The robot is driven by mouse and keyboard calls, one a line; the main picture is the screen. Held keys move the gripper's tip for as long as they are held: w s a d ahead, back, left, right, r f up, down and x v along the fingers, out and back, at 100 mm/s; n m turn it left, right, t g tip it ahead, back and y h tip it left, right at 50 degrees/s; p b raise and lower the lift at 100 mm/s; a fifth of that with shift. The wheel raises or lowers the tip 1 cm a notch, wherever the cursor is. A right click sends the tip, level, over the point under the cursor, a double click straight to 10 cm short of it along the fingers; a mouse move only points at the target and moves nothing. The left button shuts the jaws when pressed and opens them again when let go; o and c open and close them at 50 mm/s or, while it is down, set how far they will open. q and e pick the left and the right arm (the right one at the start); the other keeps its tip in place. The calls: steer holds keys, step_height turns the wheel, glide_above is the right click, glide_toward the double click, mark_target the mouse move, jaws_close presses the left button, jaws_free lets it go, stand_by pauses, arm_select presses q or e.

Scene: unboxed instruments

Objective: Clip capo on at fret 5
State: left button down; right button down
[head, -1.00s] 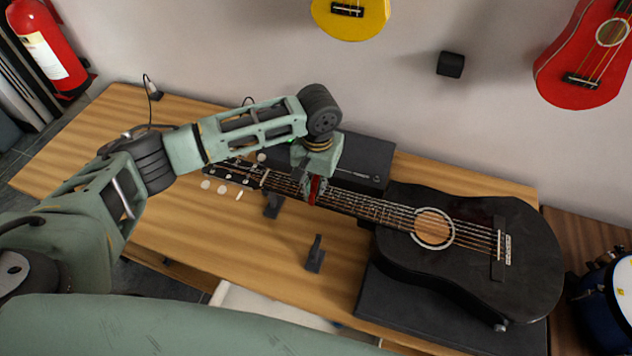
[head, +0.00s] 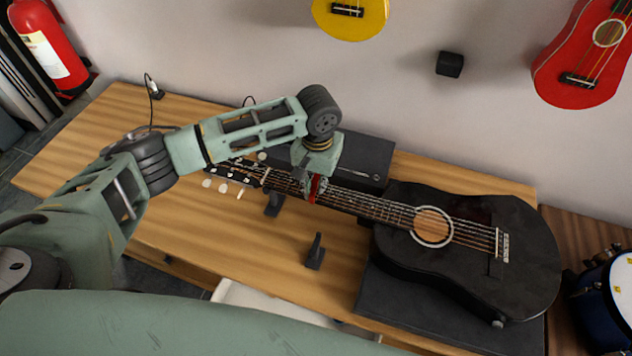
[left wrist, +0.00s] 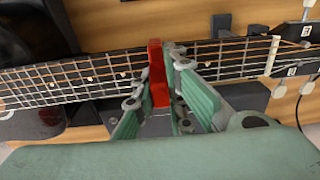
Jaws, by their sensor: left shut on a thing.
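The black guitar (head: 480,255) lies on the table with its body at the right and its neck (head: 367,206) running left to the headstock. The neck also crosses the left wrist view (left wrist: 80,80). The red capo (head: 314,188) is at the neck, partly hidden by my gripper; in the left wrist view the capo (left wrist: 157,75) stands across the strings. My left gripper (head: 313,192) is over the neck, shut on the capo. Its fingers (left wrist: 163,100) sit around the capo in the left wrist view. I cannot tell which fret the capo is at. My right gripper is not in view.
A black box (head: 360,160) stands behind the neck. Dark supports (head: 315,252) stand in front of it on the wooden table (head: 190,235). A dark mat (head: 400,312) lies under the guitar body. A blue drum (head: 605,295) is at the far right.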

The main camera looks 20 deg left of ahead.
arm_select(q)
steer(key=shift+s+f, duration=0.35)
steer(key=shift+f, duration=0.2)
steer(key=shift+s+f, duration=0.3)
steer(key=shift+f, duration=0.2)
steer(key=c, duration=1.7)
jaws_free()
steer(key=shift+c, duration=0.2)
steer(key=shift+w+f, duration=0.3)
steer(key=shift+w, duration=0.2)
steer(key=shift+r, duration=0.1)
steer(key=shift+r, duration=0.1)
step_height(320, 180, up, 12)
steer(key=shift+w+d+r, duration=0.1)
steer(key=shift+r, duration=0.1)
steer(key=shift+f, duration=0.1)
